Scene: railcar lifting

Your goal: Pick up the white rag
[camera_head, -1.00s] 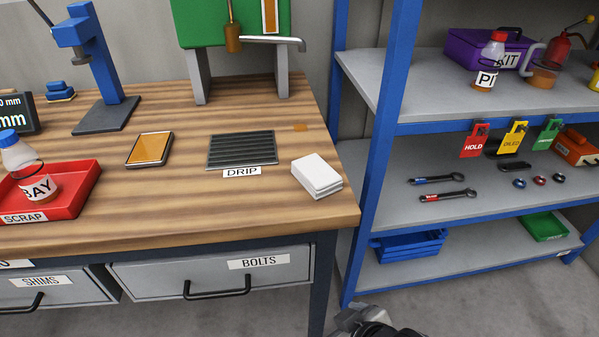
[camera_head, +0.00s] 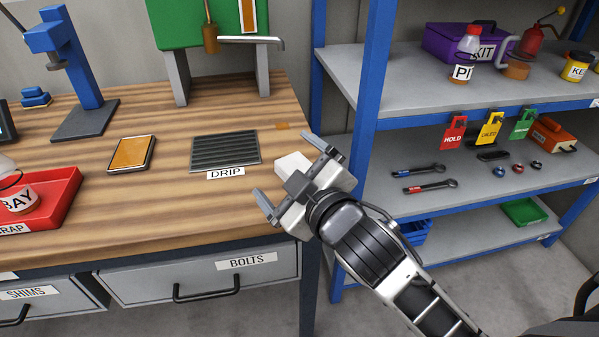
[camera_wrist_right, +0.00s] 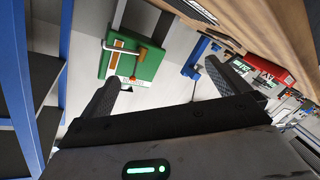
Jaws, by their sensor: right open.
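The white rag (camera_head: 290,163) lies folded near the right front corner of the wooden workbench. In the head view it is mostly hidden behind my right gripper, and only a white part shows between the fingers. My right gripper (camera_head: 298,172) is open, its two fingers spread wide over the rag's place. I cannot tell the exact height of the gripper above the rag. In the right wrist view the open fingers (camera_wrist_right: 165,85) show with nothing between them, and I cannot make out the rag there. My left gripper is not in view.
Left of the rag are the black DRIP grate (camera_head: 225,150), an orange-screened device (camera_head: 132,153) and the red scrap tray (camera_head: 55,200). A green panel stand (camera_head: 180,25) is at the back. A blue-framed shelf (camera_head: 366,90) stands close at the right.

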